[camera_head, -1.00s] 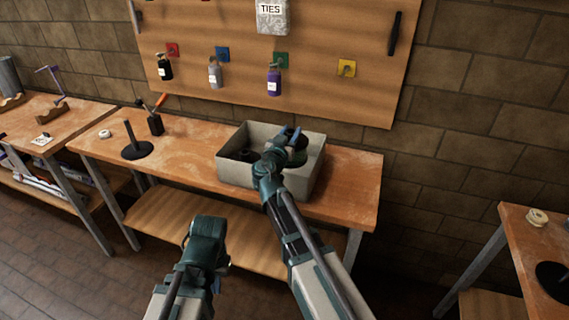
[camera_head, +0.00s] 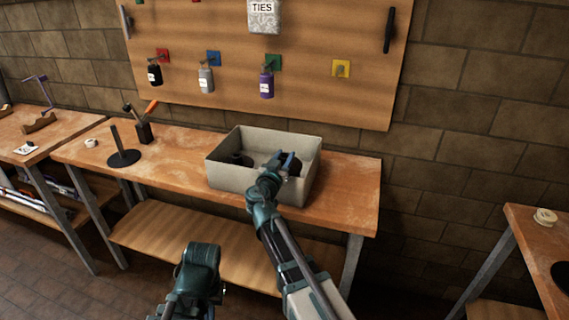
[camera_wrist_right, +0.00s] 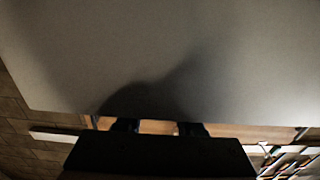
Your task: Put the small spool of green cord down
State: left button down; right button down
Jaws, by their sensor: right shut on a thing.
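My right gripper (camera_head: 290,161) reaches down inside the grey bin (camera_head: 245,185) on the middle bench, in its right part. It is shut on a dark round-ended spool (camera_head: 294,169), mostly hidden by the gripper. I cannot make out its green cord. In the right wrist view a black flat piece (camera_wrist_right: 160,158) fills the bottom edge, across the jaws. Whether the spool touches the bin floor is not clear. My left arm's teal end (camera_head: 200,265) hangs low in front of the bench; its fingers do not show clearly.
A black stand with a post (camera_head: 123,158) and a tool holder (camera_head: 143,132) are left on the bench. Bottles (camera_head: 266,84) hang on the pegboard. Bench top right of the bin is clear.

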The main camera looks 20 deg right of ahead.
jog(key=shift+r, duration=0.1)
jog(key=shift+f+b, duration=0.55)
jog(key=shift+f, duration=0.05)
jog(key=c, duration=0.5)
grip_release()
jog(key=shift+s, duration=0.15)
jog(key=shift+a+r+p, duration=0.1)
jog(key=shift+r+p, duration=0.4)
jog(key=shift+p, duration=0.15)
jog(key=v, duration=1.1)
jog(key=shift+s+a+r, duration=0.1)
jog(key=shift+s+a, duration=0.15)
